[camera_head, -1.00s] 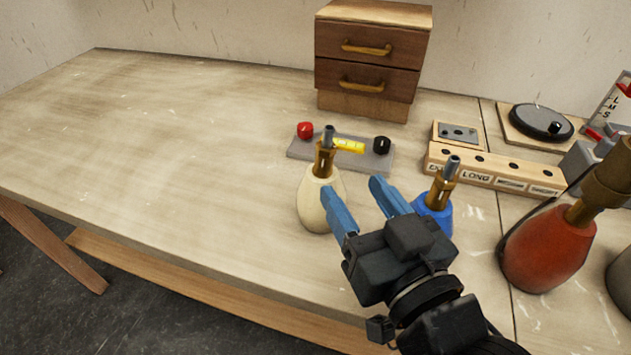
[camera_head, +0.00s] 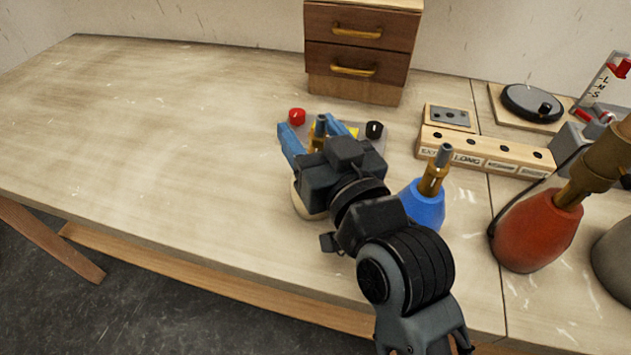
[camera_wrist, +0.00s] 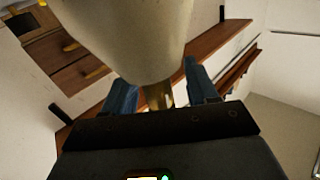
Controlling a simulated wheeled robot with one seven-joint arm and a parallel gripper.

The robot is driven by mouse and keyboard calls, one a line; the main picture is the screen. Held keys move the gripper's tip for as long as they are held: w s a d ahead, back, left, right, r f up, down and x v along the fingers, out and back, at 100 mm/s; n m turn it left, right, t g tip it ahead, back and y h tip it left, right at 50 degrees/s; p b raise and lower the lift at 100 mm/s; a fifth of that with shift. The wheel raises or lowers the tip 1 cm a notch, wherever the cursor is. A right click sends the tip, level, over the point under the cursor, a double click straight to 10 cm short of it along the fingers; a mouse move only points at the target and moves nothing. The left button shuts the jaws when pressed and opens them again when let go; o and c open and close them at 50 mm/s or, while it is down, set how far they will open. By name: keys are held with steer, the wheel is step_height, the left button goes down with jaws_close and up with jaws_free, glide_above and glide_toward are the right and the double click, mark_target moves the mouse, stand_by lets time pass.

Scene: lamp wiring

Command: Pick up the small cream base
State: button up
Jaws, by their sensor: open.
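The small cream base (camera_head: 303,206) stands on the table, mostly hidden behind my gripper in the head view. Its brass neck with a grey tip (camera_head: 319,130) shows between the blue fingers. My gripper (camera_head: 309,130) is open, with one finger on each side of the neck. In the wrist view the cream body (camera_wrist: 130,35) fills the top middle, and the brass neck (camera_wrist: 158,96) lies between the two fingers (camera_wrist: 160,80). A gap shows beside the neck, and I cannot tell whether either finger touches it.
A blue base (camera_head: 424,204) stands close to the right of my gripper, and a larger red base (camera_head: 537,232) farther right. A grey switch panel (camera_head: 289,139) lies just behind. A drawer box (camera_head: 363,52) and a labelled wooden block (camera_head: 487,156) stand behind. The table's left is clear.

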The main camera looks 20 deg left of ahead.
jaws_close()
stand_by(0.4)
steer(key=shift+r, duration=0.1)
stand_by(0.8)
